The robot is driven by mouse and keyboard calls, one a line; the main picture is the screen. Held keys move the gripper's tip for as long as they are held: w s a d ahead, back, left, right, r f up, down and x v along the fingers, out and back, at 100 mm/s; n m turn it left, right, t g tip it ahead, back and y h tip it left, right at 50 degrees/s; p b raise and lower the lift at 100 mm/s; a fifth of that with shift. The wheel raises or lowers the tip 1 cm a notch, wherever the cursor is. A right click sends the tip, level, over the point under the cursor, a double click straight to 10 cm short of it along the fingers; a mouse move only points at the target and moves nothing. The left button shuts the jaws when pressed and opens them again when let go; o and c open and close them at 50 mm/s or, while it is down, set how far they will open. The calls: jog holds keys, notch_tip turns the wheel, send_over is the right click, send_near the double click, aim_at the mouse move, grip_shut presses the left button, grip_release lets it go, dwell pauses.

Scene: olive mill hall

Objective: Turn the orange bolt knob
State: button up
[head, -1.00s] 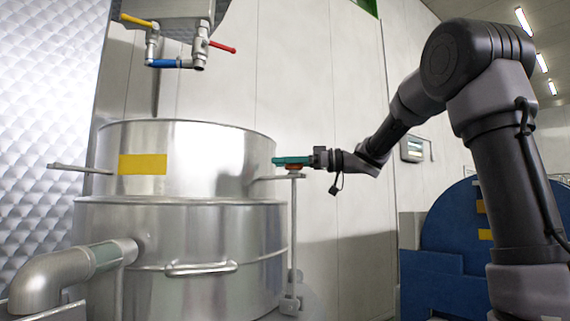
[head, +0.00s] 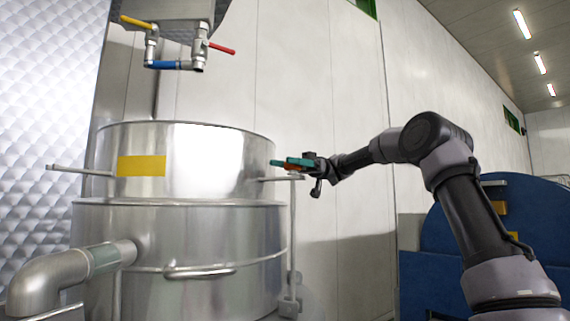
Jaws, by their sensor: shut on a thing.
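The orange bolt knob (head: 291,168) shows as a small orange patch at the top of a thin metal post, at the right side of the steel vat (head: 105,225). My gripper (head: 287,163) has teal fingers and comes in from the right. It is shut on the orange knob. The fingers cover most of the knob, so its exact turn angle cannot be read.
Pipes with a yellow handle (head: 137,22) and a red handle (head: 222,48) hang above the vat. A large pipe (head: 50,278) leaves the vat at lower left. Blue machinery (head: 425,285) stands at the right, behind my arm. Pale wall panels back the scene.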

jog(key=shift+s+d+f+n+g+h, duration=0.1)
jog(key=shift+d+n+g+h, duration=0.05)
jog(key=shift+n+g+h, duration=0.7)
jog(key=shift+s+d+f+n+g+h, duration=0.1)
jog(key=shift+n+g+h, duration=0.5)
jog(key=shift+h, duration=0.4)
jog(key=shift+s+d+n+g+h, duration=0.1)
jog(key=shift+d+n+g+h, duration=0.05)
jog(key=shift+n+g+h, duration=0.7)
jog(key=shift+h, duration=0.4)
jog(key=o, duration=1.4)
jog(key=shift+r, duration=0.1)
